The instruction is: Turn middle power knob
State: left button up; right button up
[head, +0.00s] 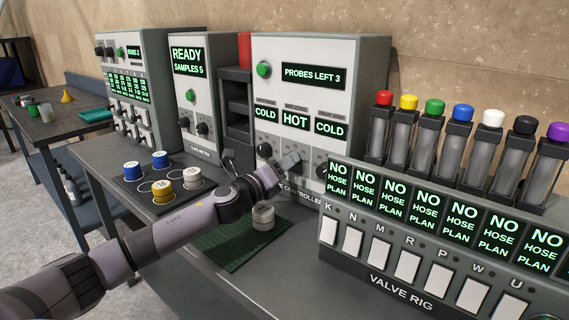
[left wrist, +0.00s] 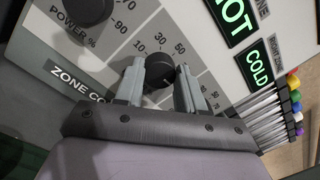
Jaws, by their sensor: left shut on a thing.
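The zone controller (head: 345,110) is a white-fronted box with three small displays reading COLD, HOT and COLD. My left gripper (head: 292,163) reaches its lower panel in the head view and hides the middle knob there. In the left wrist view the black middle knob (left wrist: 160,69) sits between the fingers of my left gripper (left wrist: 160,85), which is shut on it. Scale numbers such as 10, 30, 50 and 70 surround it. The left power knob (left wrist: 88,10) shows at the top left of that view, and also in the head view (head: 264,150). My right gripper is not in view.
The valve rig (head: 400,280) with several capped tubes stands close at the right. A white-lidded jar (head: 263,214) stands on a green mat (head: 228,245) below my left arm. Several coloured jars stand on a dark tray (head: 137,190) at the left.

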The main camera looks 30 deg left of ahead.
pick_arm(q)
jog(key=shift+m, duration=0.7)
jog(key=o, duration=1)
jog(key=shift+o, duration=0.2)
jog(key=shift+s+a+f+b, duration=0.1)
jog(key=shift+s+b, duration=0.15)
jog(key=shift+s, duration=0.95)
jog(key=shift+s+a+f+b, duration=0.1)
jog(key=shift+s+f+b, duration=0.1)
jog(key=shift+s, duration=0.95)
jog(key=shift+s+a+f+b, duration=0.1)
jog(key=shift+s+b, duration=0.15)
jog(key=shift+s, duration=0.95)
